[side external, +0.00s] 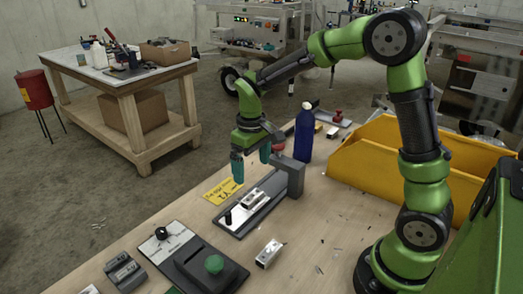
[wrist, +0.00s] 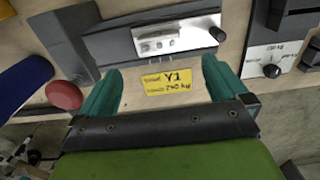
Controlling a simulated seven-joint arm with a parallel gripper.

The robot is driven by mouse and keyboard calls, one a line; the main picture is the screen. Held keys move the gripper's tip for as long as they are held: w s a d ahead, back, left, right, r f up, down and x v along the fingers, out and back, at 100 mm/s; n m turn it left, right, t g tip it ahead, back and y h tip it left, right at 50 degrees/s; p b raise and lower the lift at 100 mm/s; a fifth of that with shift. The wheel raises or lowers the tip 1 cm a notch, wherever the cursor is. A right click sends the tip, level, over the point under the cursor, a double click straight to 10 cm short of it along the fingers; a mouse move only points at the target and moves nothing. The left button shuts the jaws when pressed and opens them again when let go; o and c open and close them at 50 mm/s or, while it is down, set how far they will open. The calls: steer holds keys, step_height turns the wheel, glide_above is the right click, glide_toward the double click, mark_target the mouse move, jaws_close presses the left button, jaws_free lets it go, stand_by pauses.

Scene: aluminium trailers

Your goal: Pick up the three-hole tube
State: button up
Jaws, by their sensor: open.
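A short silver tube (side external: 254,199) lies on the grey fixture plate (side external: 232,222). It also shows in the wrist view (wrist: 160,37), with small dark marks like holes along its face; their count is hard to tell. A second silver piece (side external: 269,252) lies loose on the bench nearer the camera; its holes cannot be made out. My gripper (side external: 250,158) is open and empty, with teal fingers pointing down above the far side of the fixture. In the wrist view, the gripper's fingers (wrist: 161,76) are spread apart, with the tube beyond the fingertips.
A grey upright block (side external: 291,174) stands at the fixture's right end, near a blue bottle (side external: 303,132) and a red knob (side external: 278,147). A yellow label (side external: 221,190) lies behind the fixture. A yellow bin (side external: 375,155) stands right. A green-button box (side external: 205,267) sits in front.

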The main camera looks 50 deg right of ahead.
mark_target(252, 195)
step_height(252, 195, down, 10)
steer(key=shift+w+d+r, duration=0.1)
steer(key=shift+w, duration=0.05)
stand_by(0.3)
steer(key=c, duration=1.2)
steer(key=shift+o, duration=0.2)
steer(key=shift+r, duration=0.1)
